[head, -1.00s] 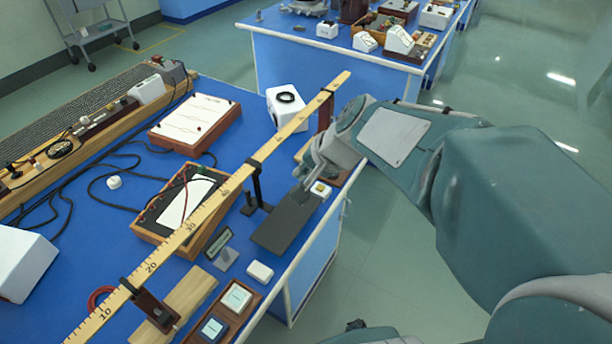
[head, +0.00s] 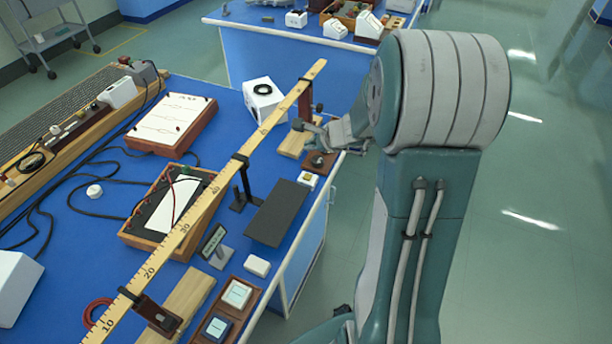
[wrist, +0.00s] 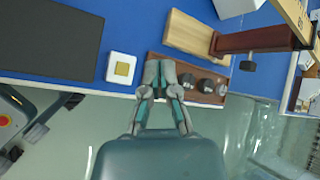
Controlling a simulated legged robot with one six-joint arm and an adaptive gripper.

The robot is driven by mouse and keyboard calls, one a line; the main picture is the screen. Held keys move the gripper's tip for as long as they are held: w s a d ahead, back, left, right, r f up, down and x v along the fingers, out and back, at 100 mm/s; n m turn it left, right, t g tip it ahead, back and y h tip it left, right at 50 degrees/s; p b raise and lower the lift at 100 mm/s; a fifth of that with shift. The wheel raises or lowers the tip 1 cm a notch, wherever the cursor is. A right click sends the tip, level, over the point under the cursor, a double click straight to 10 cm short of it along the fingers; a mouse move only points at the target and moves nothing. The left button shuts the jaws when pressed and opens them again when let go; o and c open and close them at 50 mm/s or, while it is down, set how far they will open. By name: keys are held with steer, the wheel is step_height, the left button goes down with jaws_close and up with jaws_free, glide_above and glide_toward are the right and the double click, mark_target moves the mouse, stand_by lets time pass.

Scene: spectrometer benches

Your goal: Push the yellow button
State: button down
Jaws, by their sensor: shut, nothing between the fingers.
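In the wrist view the yellow button (wrist: 122,68) lies left of my gripper (wrist: 160,68), near the bench edge. In the head view the yellow button (head: 309,180) sits right of a dark flat plate. My gripper (head: 303,127) appears above and beyond it there. The fingers are shut with nothing between them. In the wrist view they are in front of a brown wooden block with dark knobs (wrist: 203,84), apart from the button.
The dark plate (head: 277,213) lies left of the button. A long yellow ruler (head: 213,196) on stands crosses the blue bench. A pale wooden block (wrist: 197,40) and a dark red arm (wrist: 258,39) are close to my gripper. Open floor lies beyond the bench edge.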

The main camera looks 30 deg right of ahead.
mark_target(309, 177)
steer(key=shift+a+f, duration=0.15)
steer(key=shift+f, duration=4.25)
steer(key=shift+s+f, duration=0.1)
steer(key=shift+f, duration=0.2)
steer(key=shift+f, duration=0.45)
steer(key=shift+r, duration=0.85)
